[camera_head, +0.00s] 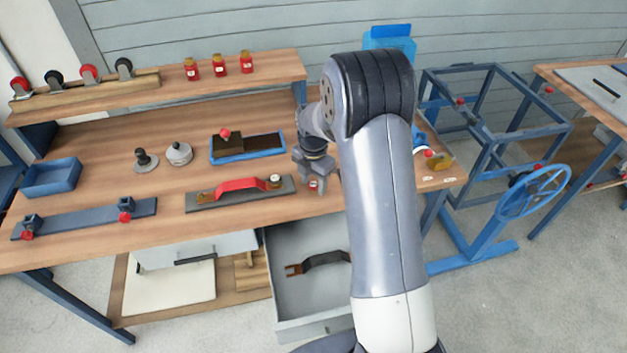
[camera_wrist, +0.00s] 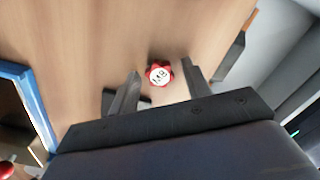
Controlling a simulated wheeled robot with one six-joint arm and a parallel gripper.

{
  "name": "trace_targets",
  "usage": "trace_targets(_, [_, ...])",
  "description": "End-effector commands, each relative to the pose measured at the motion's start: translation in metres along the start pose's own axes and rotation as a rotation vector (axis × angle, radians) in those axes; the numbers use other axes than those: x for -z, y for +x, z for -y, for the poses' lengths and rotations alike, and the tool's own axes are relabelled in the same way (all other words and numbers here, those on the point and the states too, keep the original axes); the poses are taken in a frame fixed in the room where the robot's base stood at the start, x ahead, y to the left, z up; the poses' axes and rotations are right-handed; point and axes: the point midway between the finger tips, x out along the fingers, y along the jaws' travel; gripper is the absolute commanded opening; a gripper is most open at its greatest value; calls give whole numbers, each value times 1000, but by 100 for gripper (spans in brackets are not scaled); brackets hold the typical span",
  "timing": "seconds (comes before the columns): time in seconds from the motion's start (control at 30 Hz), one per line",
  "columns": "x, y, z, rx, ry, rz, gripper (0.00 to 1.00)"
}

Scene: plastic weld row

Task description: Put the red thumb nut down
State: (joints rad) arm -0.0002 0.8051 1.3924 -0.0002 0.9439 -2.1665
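The red thumb nut (camera_wrist: 159,73) has a white top with dark lettering. In the wrist view it sits between the fingertips of my gripper (camera_wrist: 161,80), with a gap visible on each side. My gripper is open. In the head view the nut (camera_head: 314,184) shows small and low between the fingers of my gripper (camera_head: 312,178), at the wooden bench top (camera_head: 110,214). It appears to rest on the wood; its underside is hidden.
Left of my gripper lies a grey plate (camera_head: 200,207) with a red handle (camera_head: 240,185). A blue-rimmed tray (camera_head: 232,158) stands behind it. An open drawer (camera_head: 300,325) juts out below the bench's front edge. Red-labelled jars (camera_head: 219,65) stand on the raised shelf.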

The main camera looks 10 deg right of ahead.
Motion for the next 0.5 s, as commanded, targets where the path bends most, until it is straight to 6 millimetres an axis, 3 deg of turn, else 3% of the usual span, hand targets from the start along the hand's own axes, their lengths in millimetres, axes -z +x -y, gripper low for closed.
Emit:
trace_targets(0.33, [0,-4,0,0,0,0,50])
trace_targets(0.5, [0,-26,-1,-4,0,3,50])
